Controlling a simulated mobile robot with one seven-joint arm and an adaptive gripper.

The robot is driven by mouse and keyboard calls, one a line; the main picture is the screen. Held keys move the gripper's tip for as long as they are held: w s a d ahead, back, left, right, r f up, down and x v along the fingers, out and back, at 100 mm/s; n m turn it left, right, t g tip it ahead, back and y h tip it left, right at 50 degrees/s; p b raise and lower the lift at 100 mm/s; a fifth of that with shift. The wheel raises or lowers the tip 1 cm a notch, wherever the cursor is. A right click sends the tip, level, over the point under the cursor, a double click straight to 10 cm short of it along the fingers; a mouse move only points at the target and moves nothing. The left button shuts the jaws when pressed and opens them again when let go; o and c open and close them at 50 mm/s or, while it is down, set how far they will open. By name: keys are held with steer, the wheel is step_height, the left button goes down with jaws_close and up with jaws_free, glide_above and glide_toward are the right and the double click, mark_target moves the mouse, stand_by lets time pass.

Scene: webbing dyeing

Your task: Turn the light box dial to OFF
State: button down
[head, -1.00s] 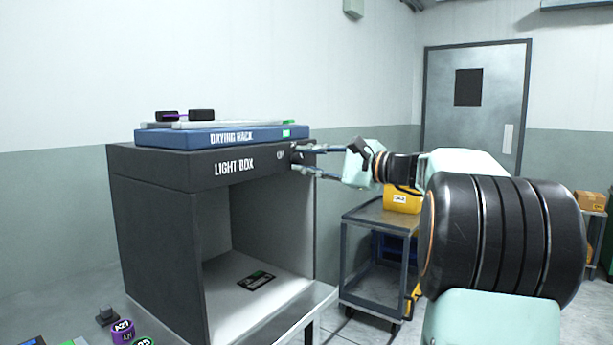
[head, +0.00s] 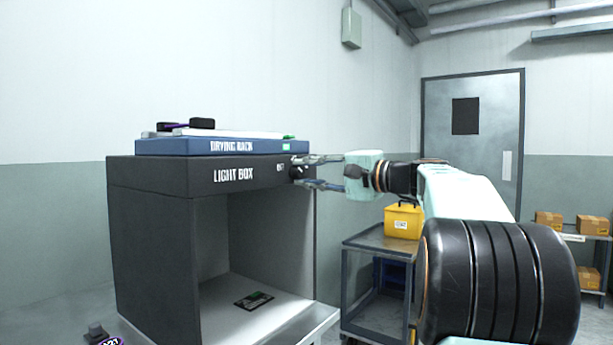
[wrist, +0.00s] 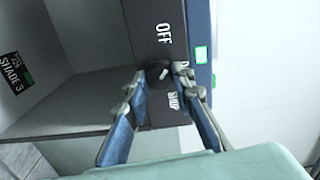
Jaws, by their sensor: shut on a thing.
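The dark light box (head: 232,174) stands at the left in the head view, with its front open. Its dial (wrist: 156,74) is a small dark round knob with a pale mark, on the front panel's right end; it also shows in the head view (head: 297,173). In the wrist view the word OFF (wrist: 164,35) is printed to one side of the dial and SHOP (wrist: 173,101) to another. A third label is mostly hidden by a finger. My gripper (wrist: 162,79) is shut on the dial, a finger on each side. I cannot tell exactly which label the mark faces.
A blue drying rack (head: 215,147) lies on top of the light box, close above my fingers. A SHADE 3 card (wrist: 14,73) lies inside the box. A metal cart (head: 372,243) with a yellow case (head: 403,220) stands beyond my arm.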

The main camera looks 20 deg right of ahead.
steer(key=c, duration=1.7)
jaws_free()
steer(key=shift+o, duration=0.2)
steer(key=shift+s, duration=0.1)
steer(key=v, duration=1.2)
